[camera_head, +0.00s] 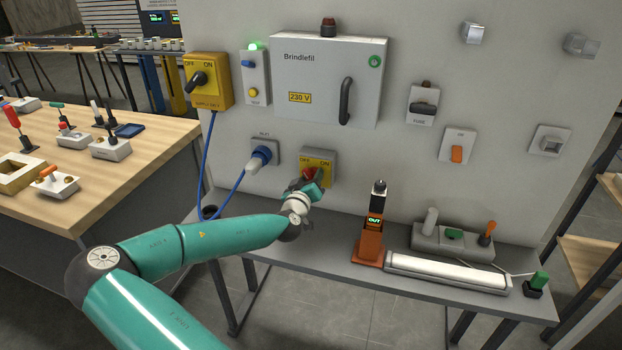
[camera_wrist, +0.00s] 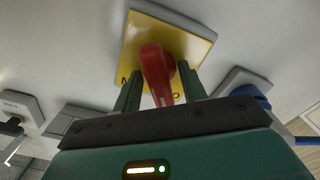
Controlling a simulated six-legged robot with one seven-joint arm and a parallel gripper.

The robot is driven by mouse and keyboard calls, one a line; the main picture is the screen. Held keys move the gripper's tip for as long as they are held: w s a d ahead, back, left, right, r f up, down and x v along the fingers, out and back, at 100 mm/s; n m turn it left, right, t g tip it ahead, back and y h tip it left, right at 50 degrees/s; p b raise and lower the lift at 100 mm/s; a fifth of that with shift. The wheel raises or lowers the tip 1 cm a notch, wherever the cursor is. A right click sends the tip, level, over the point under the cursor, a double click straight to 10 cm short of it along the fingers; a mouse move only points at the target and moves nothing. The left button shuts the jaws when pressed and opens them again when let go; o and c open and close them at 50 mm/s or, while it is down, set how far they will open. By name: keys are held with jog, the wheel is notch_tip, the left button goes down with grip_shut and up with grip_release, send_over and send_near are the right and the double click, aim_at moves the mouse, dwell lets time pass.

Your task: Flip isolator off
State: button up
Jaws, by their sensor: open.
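The isolator is a yellow plate (camera_head: 326,162) on a grey box on the wall panel, with a red rotary handle (camera_head: 308,173) and OFF and ON marks. It fills the upper middle of the wrist view, with the yellow plate (camera_wrist: 194,45) behind the red handle (camera_wrist: 154,70). My gripper (camera_head: 311,186) is at the handle and partly covers it in the head view. In the wrist view my gripper (camera_wrist: 161,88) is open, with one green finger on each side of the handle. I cannot tell whether either finger touches it. The lettering is mostly hidden there.
A blue plug (camera_head: 260,158) with a cable sits left of the isolator. A second yellow switch box (camera_head: 208,90) with a black knob is above left. Below right, a shelf (camera_head: 340,262) carries an orange device (camera_head: 370,246) and a white tube (camera_head: 447,273).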

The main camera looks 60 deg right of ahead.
jog(key=shift+d, duration=0.1)
jog(key=c, duration=0.6)
jog(key=shift+n, duration=1.3)
jog(key=o, duration=0.6)
jog(key=s+a, duration=0.2)
jog(key=a, duration=1.1)
jog(key=shift+a, duration=0.35)
